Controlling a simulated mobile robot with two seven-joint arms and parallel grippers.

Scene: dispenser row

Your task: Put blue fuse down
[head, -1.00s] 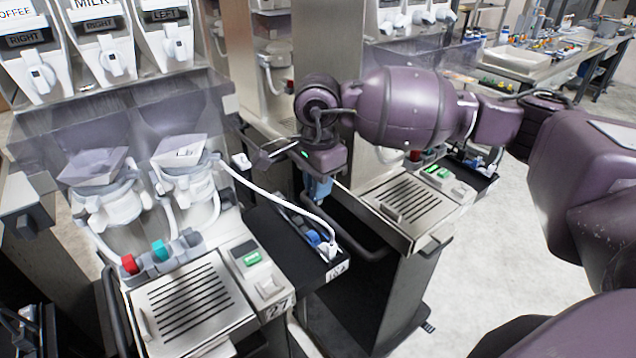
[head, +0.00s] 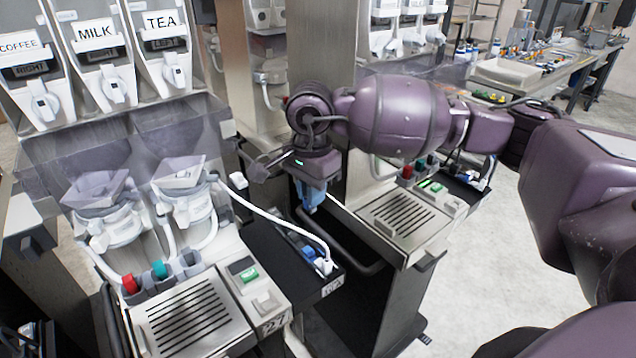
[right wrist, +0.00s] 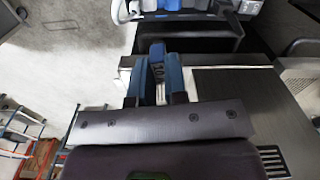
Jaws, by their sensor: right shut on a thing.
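My right gripper (head: 311,205) points down in front of the dispensers, right of the black side shelf (head: 262,238). In the right wrist view its two blue fingers (right wrist: 158,70) are shut on the blue fuse (right wrist: 157,50), whose dark blue end shows between the fingertips. The rest of the fuse is hidden by the fingers. In the head view the fuse cannot be told apart from the blue fingers. My left gripper is not in view.
The shelf holds blue and grey parts (head: 308,252) and a white plug (head: 324,267) on a white cable. A dispenser drip tray (head: 186,318) stands left, another (head: 408,215) right of the gripper. Clear floor (head: 480,265) lies further right.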

